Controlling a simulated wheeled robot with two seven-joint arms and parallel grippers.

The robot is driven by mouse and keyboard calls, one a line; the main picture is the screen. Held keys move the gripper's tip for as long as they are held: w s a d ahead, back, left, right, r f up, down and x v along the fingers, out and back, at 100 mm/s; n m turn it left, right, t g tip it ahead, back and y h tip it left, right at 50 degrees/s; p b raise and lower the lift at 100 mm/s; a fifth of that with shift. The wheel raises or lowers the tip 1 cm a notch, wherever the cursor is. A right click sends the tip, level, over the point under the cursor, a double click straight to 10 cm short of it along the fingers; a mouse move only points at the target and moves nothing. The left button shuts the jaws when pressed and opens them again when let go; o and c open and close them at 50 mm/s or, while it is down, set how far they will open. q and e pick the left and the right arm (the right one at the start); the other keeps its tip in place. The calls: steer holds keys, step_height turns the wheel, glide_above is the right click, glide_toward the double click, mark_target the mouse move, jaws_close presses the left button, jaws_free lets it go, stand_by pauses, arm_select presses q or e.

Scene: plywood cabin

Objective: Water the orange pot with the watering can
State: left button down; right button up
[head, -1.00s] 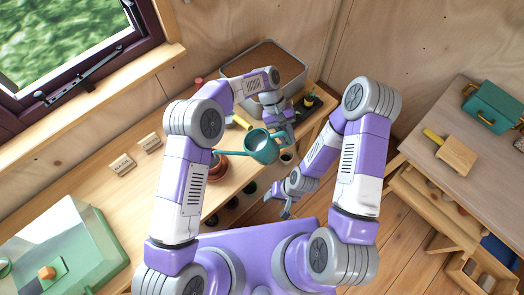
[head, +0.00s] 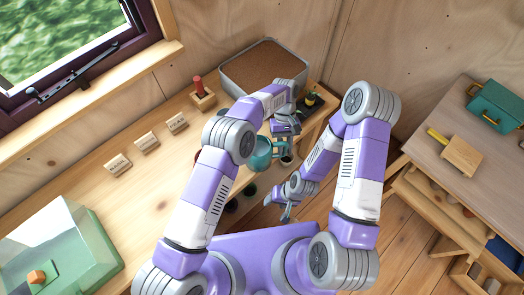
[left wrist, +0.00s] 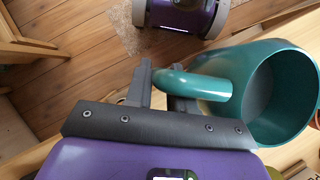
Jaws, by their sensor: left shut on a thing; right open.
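The teal watering can (head: 261,154) is over the right part of the wooden bench, beside my left gripper (head: 284,132). In the left wrist view the fingers of my left gripper (left wrist: 168,88) are shut on the handle of the watering can (left wrist: 290,95), whose round open top faces the camera. My left arm hides the spout in the head view. The orange pot is almost wholly hidden behind that arm; only a reddish sliver shows at its left edge. My right gripper (head: 287,207) is open and empty, in front of the bench.
Several name blocks (head: 147,141) stand along the bench. A red-handled tool sits in a wooden block (head: 202,96) near a soil-filled metal tray (head: 222,78). A green glass case (head: 60,250) is at left. A side table (head: 425,130) stands at right.

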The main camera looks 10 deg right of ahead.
arm_select(q)
steer(key=shift+r, duration=0.15)
steer(key=shift+r+p, duration=0.95)
steer(key=shift+r, duration=1)
